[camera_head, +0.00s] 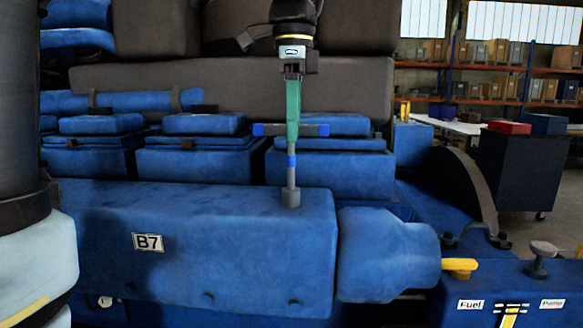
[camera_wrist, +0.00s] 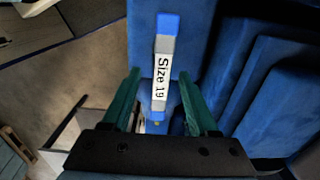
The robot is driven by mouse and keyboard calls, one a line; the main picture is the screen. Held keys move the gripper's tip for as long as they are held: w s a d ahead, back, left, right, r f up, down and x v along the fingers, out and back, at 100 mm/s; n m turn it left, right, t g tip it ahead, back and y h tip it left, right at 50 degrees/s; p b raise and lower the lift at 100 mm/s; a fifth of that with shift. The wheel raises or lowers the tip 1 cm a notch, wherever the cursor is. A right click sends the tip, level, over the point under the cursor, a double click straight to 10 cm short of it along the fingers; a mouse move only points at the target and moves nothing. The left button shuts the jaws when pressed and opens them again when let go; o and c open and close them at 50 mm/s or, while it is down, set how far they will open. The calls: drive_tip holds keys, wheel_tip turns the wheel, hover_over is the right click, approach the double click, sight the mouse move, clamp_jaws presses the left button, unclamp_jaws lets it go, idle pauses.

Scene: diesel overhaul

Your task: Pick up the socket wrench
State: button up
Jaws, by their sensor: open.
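The socket wrench (camera_head: 291,170) stands upright on top of the blue engine block marked B7 (camera_head: 200,240). It is T-shaped, with a grey shaft, a grey socket end at the block and a horizontal bar with blue ends at the top. In the wrist view the bar (camera_wrist: 166,45) shows a white label reading "Size 19". My gripper (camera_wrist: 160,72) is open, with its green fingers on either side of the bar. In the head view my gripper (camera_head: 292,145) points straight down over the bar's middle and hides part of it. Contact with the fingers cannot be told.
Blue engine covers (camera_head: 190,160) rise behind the wrench. A blue rounded housing (camera_head: 385,255) and a yellow handle (camera_head: 460,265) are to the right. A dark cabinet (camera_head: 520,170) with a red box stands farther back, before stocked shelves.

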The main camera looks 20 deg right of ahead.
drive_tip(key=p, duration=0.1)
hover_over(291, 189)
drive_tip(key=shift+w+d+f, duration=0.1)
drive_tip(key=shift+w+f, duration=0.05)
drive_tip(key=shift+f, duration=0.95)
drive_tip(key=shift+w+d+f, duration=0.1)
drive_tip(key=shift+w+f, duration=0.05)
drive_tip(key=shift+f, duration=0.95)
clamp_jaws()
